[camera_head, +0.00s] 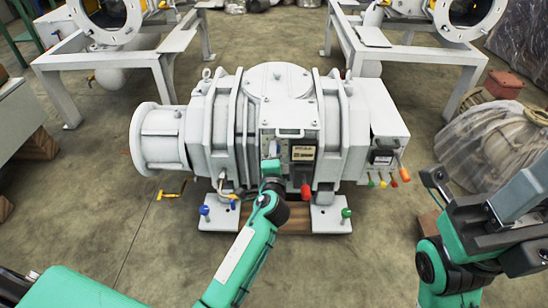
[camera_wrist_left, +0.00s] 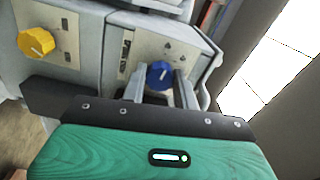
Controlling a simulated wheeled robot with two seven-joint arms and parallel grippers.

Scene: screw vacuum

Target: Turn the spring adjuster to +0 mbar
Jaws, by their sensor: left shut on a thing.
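A blue knob (camera_wrist_left: 160,75) with a pale pointer mark sits on the grey front panel of the white vacuum machine (camera_head: 273,82). My left gripper (camera_wrist_left: 160,88) is shut on this knob, with one finger on each side of it. In the head view my left gripper (camera_head: 272,165) is at the front of the machine, and its fingers and the knob are mostly hidden there. A yellow knob (camera_wrist_left: 36,42) with a pointer mark is on the neighbouring panel, apart from my gripper. The scale marks are too small to read.
A red handle (camera_head: 306,191) hangs just right of my left gripper. Several small coloured handles (camera_head: 388,180) line the machine's right side. Blue and green knobs stand on its feet. A yellow tool (camera_head: 172,193) lies on the floor. Wrapped goods (camera_head: 495,145) stand at the right.

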